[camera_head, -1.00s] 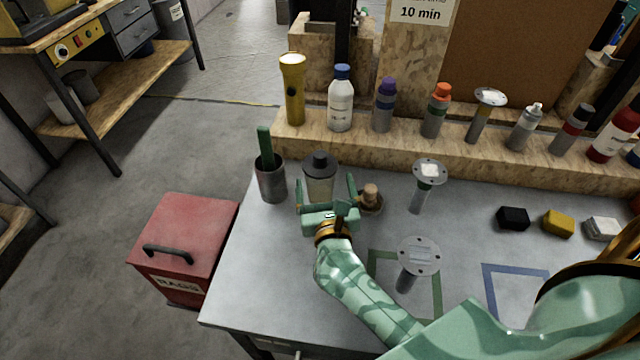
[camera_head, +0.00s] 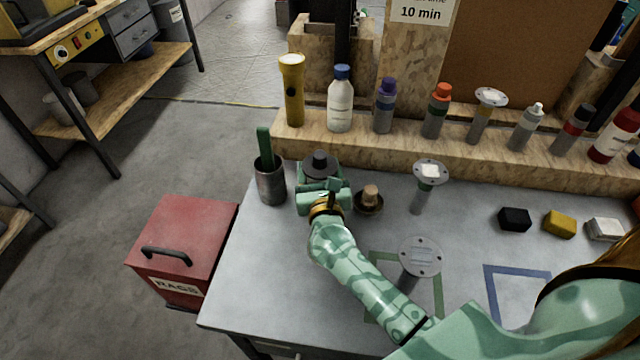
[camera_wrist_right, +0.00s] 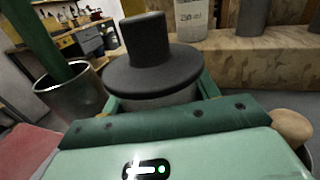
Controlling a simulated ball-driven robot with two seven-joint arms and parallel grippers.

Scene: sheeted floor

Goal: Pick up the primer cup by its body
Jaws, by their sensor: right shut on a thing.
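The primer cup, which I take to be the pale round container with a dark, knobbed lid (camera_head: 320,161), stands upright on the grey bench at its back left. My right gripper (camera_head: 322,182) is shut on its body, one finger on each side below the lid. In the right wrist view the dark lid (camera_wrist_right: 152,68) fills the middle, with green fingers on both sides of the pale body (camera_wrist_right: 158,101). The lower body is hidden behind the gripper. My left gripper is not in view.
A metal cup with a green handle (camera_head: 270,182) stands close left, and a small dark bowl with a tan knob (camera_head: 369,199) close right. A wooden ledge (camera_head: 400,148) with bottles runs behind. Flanged posts (camera_head: 419,256) stand to the right. A red rag bin (camera_head: 183,245) is left.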

